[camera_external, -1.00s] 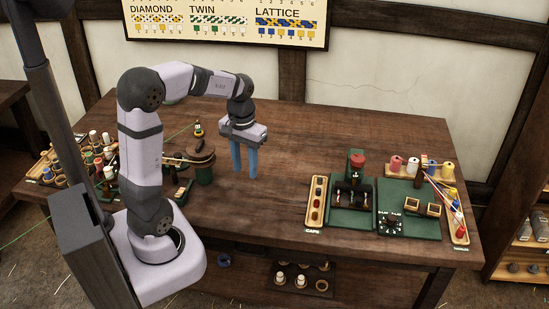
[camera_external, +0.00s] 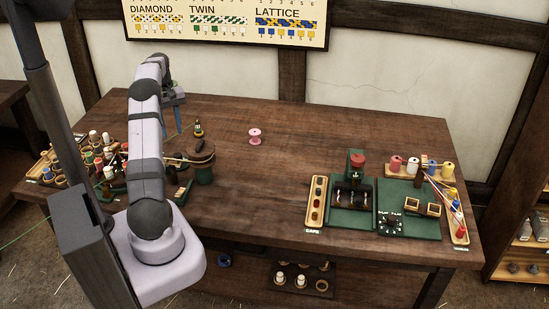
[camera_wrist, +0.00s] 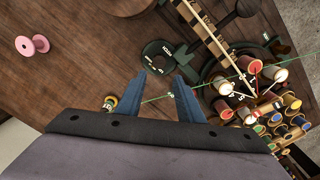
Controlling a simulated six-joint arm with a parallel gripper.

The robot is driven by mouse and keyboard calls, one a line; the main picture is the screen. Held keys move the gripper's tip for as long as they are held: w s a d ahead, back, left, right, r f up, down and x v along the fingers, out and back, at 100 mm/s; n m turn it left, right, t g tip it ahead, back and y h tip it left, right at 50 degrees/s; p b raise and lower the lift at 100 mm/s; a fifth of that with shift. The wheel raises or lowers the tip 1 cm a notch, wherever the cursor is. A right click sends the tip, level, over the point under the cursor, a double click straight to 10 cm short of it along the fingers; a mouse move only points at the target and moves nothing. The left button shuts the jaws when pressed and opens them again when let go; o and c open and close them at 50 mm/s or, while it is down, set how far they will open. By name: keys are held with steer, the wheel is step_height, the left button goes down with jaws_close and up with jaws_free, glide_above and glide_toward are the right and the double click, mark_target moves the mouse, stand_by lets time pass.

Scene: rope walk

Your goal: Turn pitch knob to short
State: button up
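Which mark the knob points to is too small to tell. My gripper (camera_wrist: 162,76) has its two blue fingers spread with nothing between them. In the external view my gripper (camera_external: 178,112) is at the back left of the table, partly behind my arm.
A pink spool (camera_external: 255,136) stands alone on the table, also in the wrist view (camera_wrist: 32,45). The table's middle is mostly clear.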

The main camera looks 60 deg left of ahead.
mark_target(177, 154)
steer(key=shift+w+d+f+p, duration=0.1)
steer(key=shift+f+p, duration=0.4)
steer(key=shift+f, duration=2.15)
steer(key=shift+w+f+p, duration=0.1)
steer(key=shift+f+p, duration=0.35)
steer(key=shift+f, duration=2.15)
steer(key=c, duration=0.8)
